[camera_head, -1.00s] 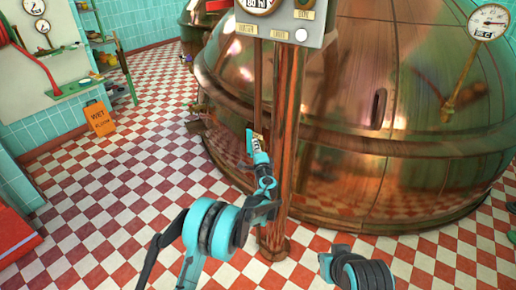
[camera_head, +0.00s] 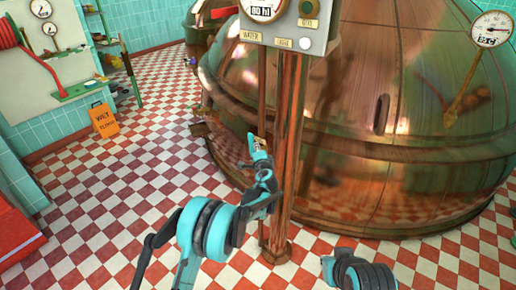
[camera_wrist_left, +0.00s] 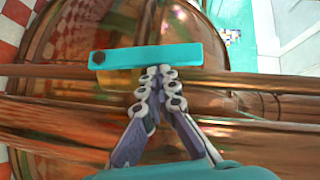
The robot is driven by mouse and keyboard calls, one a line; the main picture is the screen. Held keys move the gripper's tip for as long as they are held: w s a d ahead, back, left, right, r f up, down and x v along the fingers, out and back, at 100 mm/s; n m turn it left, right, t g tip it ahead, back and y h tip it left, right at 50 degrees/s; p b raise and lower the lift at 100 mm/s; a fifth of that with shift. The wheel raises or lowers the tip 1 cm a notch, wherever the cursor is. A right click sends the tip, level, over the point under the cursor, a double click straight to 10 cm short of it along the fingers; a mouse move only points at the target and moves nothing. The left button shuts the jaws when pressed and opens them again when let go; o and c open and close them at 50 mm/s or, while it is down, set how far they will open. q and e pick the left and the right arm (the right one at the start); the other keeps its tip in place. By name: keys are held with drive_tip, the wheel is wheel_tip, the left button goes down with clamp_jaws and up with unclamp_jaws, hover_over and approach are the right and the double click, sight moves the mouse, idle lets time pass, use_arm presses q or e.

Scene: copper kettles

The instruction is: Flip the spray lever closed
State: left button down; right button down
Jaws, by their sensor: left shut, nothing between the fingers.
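The spray lever is a flat teal bar (camera_wrist_left: 150,56) with a dark bolt near its left end in the left wrist view. It lies nearly parallel to the thin copper pipe (camera_wrist_left: 255,83), over a brass valve body (camera_wrist_left: 118,78). In the head view the lever (camera_head: 250,145) shows small and upright, left of the brass part. My left gripper (camera_wrist_left: 158,71) is shut and empty. Its fingertips are at the bar's lower edge in the wrist view, near its middle; whether they touch is unclear. The left gripper (camera_head: 259,154) also shows in the head view. My right gripper is out of view.
A thick copper post (camera_head: 287,150) stands just right of the left gripper, carrying a grey control panel (camera_head: 290,32). A large copper kettle (camera_head: 400,130) fills the right side. An orange wet-floor sign (camera_head: 103,119) stands at left on open checkered floor.

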sight(251, 142)
use_arm(q)
drive_tip(key=shift+w+a+r+n+g+p, duration=0.4)
drive_tip(key=shift+a+n+g+p, duration=0.2)
drive_tip(key=shift+a+g+p, duration=0.15)
drive_tip(key=shift+w+a+r+p, duration=0.1)
drive_tip(key=shift+w+a+p, duration=0.3)
drive_tip(key=shift+a+p, duration=0.15)
drive_tip(key=w+a+f+n+g+h+p, duration=0.2)
drive_tip(key=w+a+f+n+g+h, duration=0.3)
drive_tip(key=a+g+h, duration=0.1)
drive_tip(key=shift+a+f+p, duration=0.3)
drive_tip(key=shift+a+p, duration=0.05)
drive_tip(key=shift+a, duration=0.05)
drive_tip(key=shift+r, duration=0.1)
